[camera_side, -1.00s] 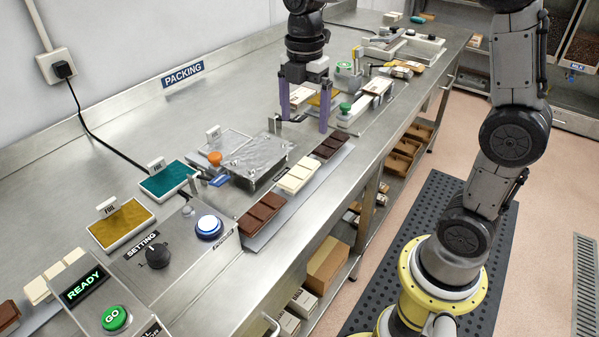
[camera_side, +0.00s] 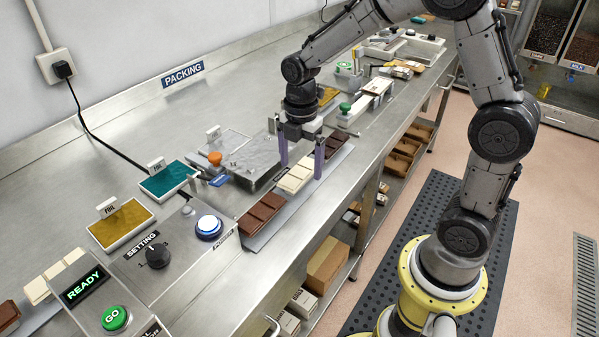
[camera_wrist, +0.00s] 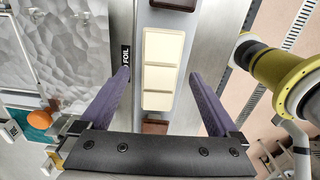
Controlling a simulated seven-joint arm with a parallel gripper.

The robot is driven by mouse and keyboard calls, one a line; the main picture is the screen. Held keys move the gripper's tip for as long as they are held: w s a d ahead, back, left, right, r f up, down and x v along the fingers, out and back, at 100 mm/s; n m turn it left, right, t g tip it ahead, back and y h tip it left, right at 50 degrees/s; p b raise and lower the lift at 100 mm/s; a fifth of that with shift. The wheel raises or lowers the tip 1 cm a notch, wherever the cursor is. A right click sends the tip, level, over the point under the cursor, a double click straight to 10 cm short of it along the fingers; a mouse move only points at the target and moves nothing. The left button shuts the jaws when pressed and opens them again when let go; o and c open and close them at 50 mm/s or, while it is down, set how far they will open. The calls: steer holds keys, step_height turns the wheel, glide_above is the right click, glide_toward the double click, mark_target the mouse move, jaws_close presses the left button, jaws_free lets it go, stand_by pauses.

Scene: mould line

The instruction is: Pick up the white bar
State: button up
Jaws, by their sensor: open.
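The white bar (camera_side: 295,176) lies flat on a grey strip between a milk-brown bar (camera_side: 262,212) and a dark brown bar (camera_side: 331,144). In the wrist view the white bar (camera_wrist: 162,68) shows several moulded segments. My gripper (camera_side: 301,167) is above the white bar in the side view, fingers pointing down, one on each side of it. In the wrist view the open purple fingers of my gripper (camera_wrist: 158,80) are wide apart, with the white bar between them and a gap on both sides. I cannot tell the exact height of the fingertips.
A metal plate (camera_side: 252,155) with an orange knob (camera_side: 215,158) is left of the bars. Gold (camera_side: 121,224) and teal (camera_side: 168,181) foil trays lie at the left.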

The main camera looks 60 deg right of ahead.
steer(key=c, duration=1.5)
steer(key=shift+o, duration=0.2)
